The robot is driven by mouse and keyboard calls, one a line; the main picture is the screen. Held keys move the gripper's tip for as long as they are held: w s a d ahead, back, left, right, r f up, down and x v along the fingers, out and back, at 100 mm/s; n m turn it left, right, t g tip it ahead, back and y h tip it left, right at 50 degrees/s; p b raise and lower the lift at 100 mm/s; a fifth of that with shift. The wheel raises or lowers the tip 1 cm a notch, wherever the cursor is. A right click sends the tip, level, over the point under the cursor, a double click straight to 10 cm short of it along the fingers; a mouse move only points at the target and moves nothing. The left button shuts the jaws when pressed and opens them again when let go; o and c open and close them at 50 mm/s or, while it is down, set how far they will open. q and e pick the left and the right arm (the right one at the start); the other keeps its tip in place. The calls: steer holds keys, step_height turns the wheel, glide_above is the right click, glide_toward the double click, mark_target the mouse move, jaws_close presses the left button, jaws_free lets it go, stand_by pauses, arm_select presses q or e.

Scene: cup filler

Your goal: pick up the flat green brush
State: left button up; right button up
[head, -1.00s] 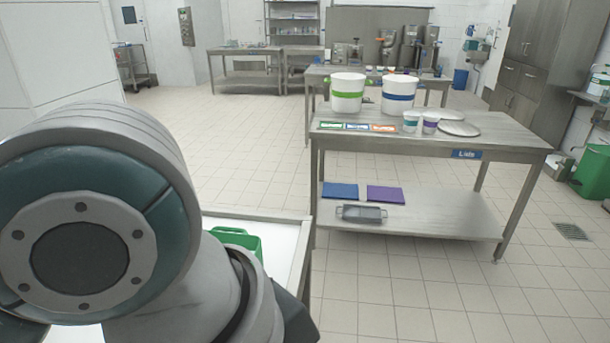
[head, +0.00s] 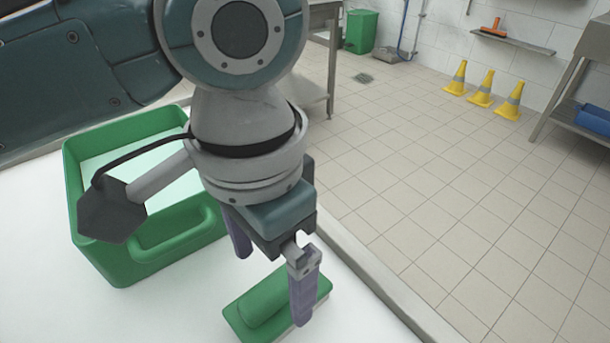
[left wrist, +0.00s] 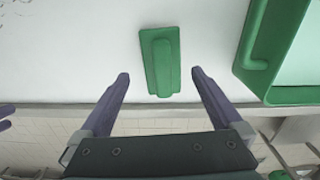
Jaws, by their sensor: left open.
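The flat green brush (head: 273,312) lies on the white table top near its edge, in the lower middle of the head view. It has a raised grip along its top. My left gripper (head: 270,270) is above the brush with its purple fingers apart, and one finger covers part of the brush's right side. In the left wrist view the brush (left wrist: 160,62) lies flat beyond the open fingertips of my left gripper (left wrist: 160,78), between their lines and empty of contact as far as I can see.
A green crate (head: 105,255) with a handle stands on the white table (head: 180,320), left of the brush; it also shows in the left wrist view (left wrist: 262,60). The table's edge runs along the right. Tiled floor, several yellow cones (head: 482,88) and a green bin (head: 361,32) lie beyond.

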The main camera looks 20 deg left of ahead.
mark_target(277, 283)
arm_select(q)
step_height(277, 283, down, 2)
steer(key=shift+w+d+f, duration=0.1)
steer(key=shift+w+f, duration=0.05)
arm_select(e)
steer(key=shift+w+d+f, duration=0.25)
steer(key=shift+w, duration=0.05)
arm_select(q)
steer(key=f, duration=0.1)
steer(key=f+b, duration=0.1)
steer(key=f, duration=0.1)
steer(key=f+b, duration=0.1)
steer(key=shift+w+f, duration=0.3)
arm_select(e)
steer(key=shift+f, duration=0.75)
arm_select(q)
steer(key=shift+f, duration=0.45)
arm_select(e)
steer(key=shift+s, duration=0.1)
arm_select(q)
steer(key=shift+r, duration=0.1)
steer(key=c, duration=1.4)
arm_select(e)
steer(key=shift+a, duration=0.15)
arm_select(q)
steer(key=shift+r, duration=0.1)
